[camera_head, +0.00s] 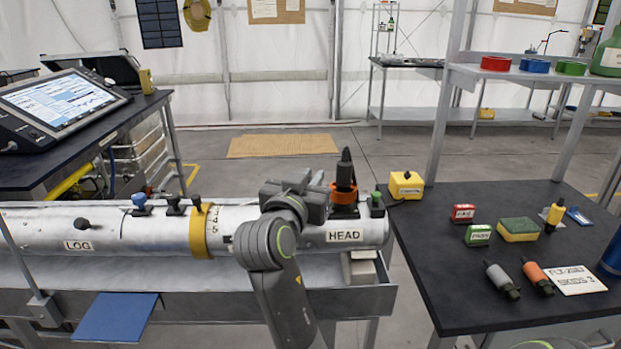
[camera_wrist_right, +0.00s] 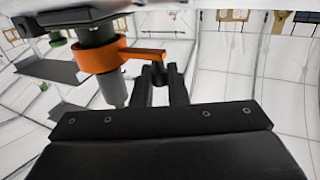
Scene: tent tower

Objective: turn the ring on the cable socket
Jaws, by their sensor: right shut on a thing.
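The orange ring (camera_head: 344,196) sits around the black cable socket (camera_head: 345,212) on top of the silver cylinder near the HEAD label. A black plug (camera_head: 346,168) stands upright in it. In the right wrist view, the ring (camera_wrist_right: 97,58) has an orange lever (camera_wrist_right: 143,52) reaching toward my fingers. My right gripper (camera_head: 325,196) comes from the left of the socket. Its fingertips (camera_wrist_right: 160,78) are shut on the end of the lever. My left gripper is not in view.
The silver cylinder (camera_head: 120,232) lies in a grey trough, with a yellow band (camera_head: 199,235) and several fittings on top. A green-capped fitting (camera_head: 377,203) stands close right of the socket. The dark table (camera_head: 440,270) at right holds plugs, small boxes and a sponge (camera_head: 518,229).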

